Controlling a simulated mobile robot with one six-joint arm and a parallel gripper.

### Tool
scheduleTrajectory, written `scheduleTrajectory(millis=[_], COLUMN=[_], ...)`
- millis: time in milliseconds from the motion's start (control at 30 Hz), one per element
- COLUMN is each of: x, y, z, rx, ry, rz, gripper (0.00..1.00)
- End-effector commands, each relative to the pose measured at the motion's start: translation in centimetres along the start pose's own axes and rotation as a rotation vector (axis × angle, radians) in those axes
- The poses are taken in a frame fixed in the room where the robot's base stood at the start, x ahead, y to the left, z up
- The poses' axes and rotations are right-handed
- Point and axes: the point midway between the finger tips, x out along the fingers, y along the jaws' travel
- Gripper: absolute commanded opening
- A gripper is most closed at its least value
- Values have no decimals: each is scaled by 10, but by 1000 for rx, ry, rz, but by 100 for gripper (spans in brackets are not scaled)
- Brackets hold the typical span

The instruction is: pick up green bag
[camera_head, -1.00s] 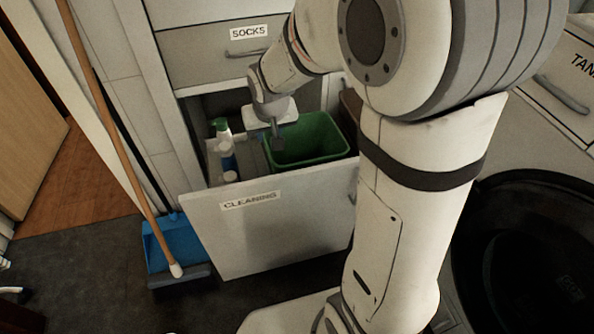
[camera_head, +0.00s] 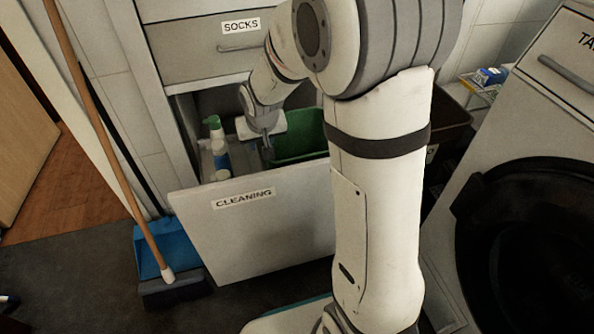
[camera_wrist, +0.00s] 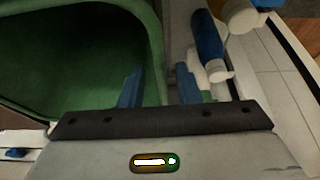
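A green open-topped bag or bin-like liner (camera_head: 312,137) stands in the pulled-out drawer labelled CLEANING. My arm hides part of it in the head view. It fills the left of the wrist view (camera_wrist: 75,70), with its open mouth and side wall showing. My gripper (camera_head: 267,150) is at the left edge of the green thing, low over the drawer. In the wrist view my gripper (camera_wrist: 159,88) has its two blue-grey fingers apart, one on each side of the green wall's right edge. Whether a finger touches the wall I cannot tell.
White and blue bottles (camera_head: 217,145) stand in the drawer just left of my gripper. The drawer front (camera_head: 240,235) is close below. A blue dustpan (camera_head: 165,250) and a broom (camera_head: 105,135) stand at left. A dark brown bin (camera_head: 445,112) is at right.

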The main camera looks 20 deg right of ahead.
Motion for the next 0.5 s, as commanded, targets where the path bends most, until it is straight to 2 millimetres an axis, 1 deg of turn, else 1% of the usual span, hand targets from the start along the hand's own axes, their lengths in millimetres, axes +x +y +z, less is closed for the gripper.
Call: scheduleTrajectory(millis=[500], x=[5], y=[1], z=[2], rx=[1], ry=[-1], rz=[1], gripper=[30])
